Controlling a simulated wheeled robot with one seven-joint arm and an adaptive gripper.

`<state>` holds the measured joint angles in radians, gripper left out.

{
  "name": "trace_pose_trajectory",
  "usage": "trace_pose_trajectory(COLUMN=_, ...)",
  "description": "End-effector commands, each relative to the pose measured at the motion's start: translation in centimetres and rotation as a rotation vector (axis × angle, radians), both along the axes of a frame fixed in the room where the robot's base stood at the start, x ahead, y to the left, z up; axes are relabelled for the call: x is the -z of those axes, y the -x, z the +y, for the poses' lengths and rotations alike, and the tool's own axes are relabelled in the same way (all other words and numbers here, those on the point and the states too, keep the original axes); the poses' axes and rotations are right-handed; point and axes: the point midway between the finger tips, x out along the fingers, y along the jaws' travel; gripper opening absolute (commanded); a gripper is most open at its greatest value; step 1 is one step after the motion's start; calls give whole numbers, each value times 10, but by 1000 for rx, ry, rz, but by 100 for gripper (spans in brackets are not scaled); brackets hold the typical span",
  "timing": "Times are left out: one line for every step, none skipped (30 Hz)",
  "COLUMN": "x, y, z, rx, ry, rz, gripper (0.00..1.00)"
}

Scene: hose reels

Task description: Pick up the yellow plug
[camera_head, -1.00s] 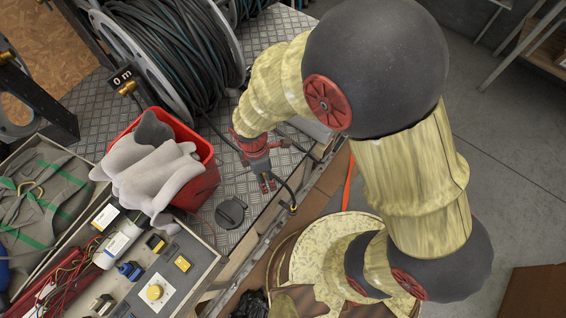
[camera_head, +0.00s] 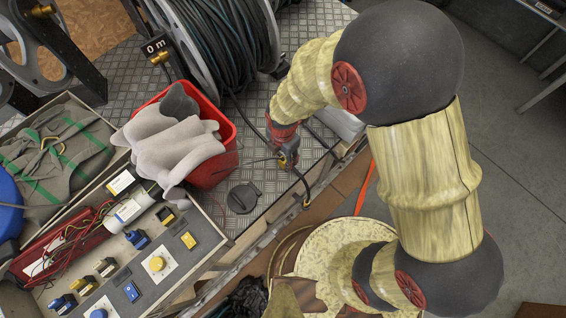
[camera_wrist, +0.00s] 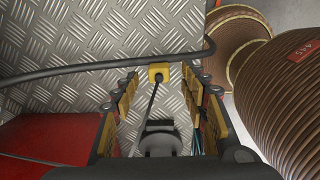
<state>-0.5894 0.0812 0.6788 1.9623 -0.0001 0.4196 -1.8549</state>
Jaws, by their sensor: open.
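In the wrist view the yellow plug (camera_wrist: 159,72) is a small yellow block with a dark round middle and a thin dark lead. It appears over the grey diamond plate, just beyond and between my fingertips, beside a thick black cable (camera_wrist: 100,66). My gripper (camera_wrist: 159,82) is open, with yellow-padded fingers on either side and no visible grip on the plug. In the head view my gripper (camera_head: 287,159) points down over the plate's right part. I cannot clearly separate the plug from the fingers there.
A red bin (camera_head: 222,160) with grey gloves (camera_head: 172,150) stands left of my gripper. A hose reel (camera_head: 235,50) stands behind. A black round cap (camera_head: 243,198) lies on the plate (camera_head: 262,185). A panel with coloured sockets (camera_head: 150,262) is at lower left.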

Motion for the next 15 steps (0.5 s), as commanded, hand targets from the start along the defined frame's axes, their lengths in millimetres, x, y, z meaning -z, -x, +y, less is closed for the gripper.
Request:
trace_pose_trajectory(x=13, y=-1, z=0, rx=0, ry=1, rz=2, gripper=44)
trace_pose_trajectory(x=17, y=-1, z=0, rx=0, ry=2, rz=3, gripper=44)
trace_pose_trajectory(x=22, y=-1, z=0, rx=0, ry=2, rz=1, gripper=44)
trace_pose_trajectory(x=26, y=-1, z=0, rx=0, ry=1, rz=1, gripper=44)
trace_pose_trajectory(x=28, y=-1, z=0, rx=0, ry=1, rz=1, gripper=44)
trace_pose_trajectory(x=30, y=-1, z=0, rx=0, ry=1, rz=1, gripper=44)
trace_pose_trajectory(x=31, y=-2, z=0, rx=1, ry=0, rz=0, gripper=44)
trace_pose_trajectory(x=31, y=-2, z=0, rx=1, ry=0, rz=0, gripper=44)
trace_pose_trajectory(x=30, y=-2, z=1, rx=1, ry=-1, rz=-1, gripper=44)
trace_pose_trajectory(x=30, y=-2, z=1, rx=1, ry=-1, rz=-1, gripper=44)
trace_pose_trajectory(x=30, y=-2, z=1, rx=1, ry=-1, rz=-1, gripper=44)
trace_pose_trajectory(x=29, y=-2, z=1, rx=1, ry=-1, rz=-1, gripper=44)
trace_pose_trajectory(x=29, y=-2, z=0, rx=1, ry=-1, rz=-1, gripper=43)
trace_pose_trajectory(x=29, y=-2, z=0, rx=1, ry=-1, rz=-1, gripper=42)
trace_pose_trajectory(x=29, y=-2, z=0, rx=1, ry=0, rz=0, gripper=39)
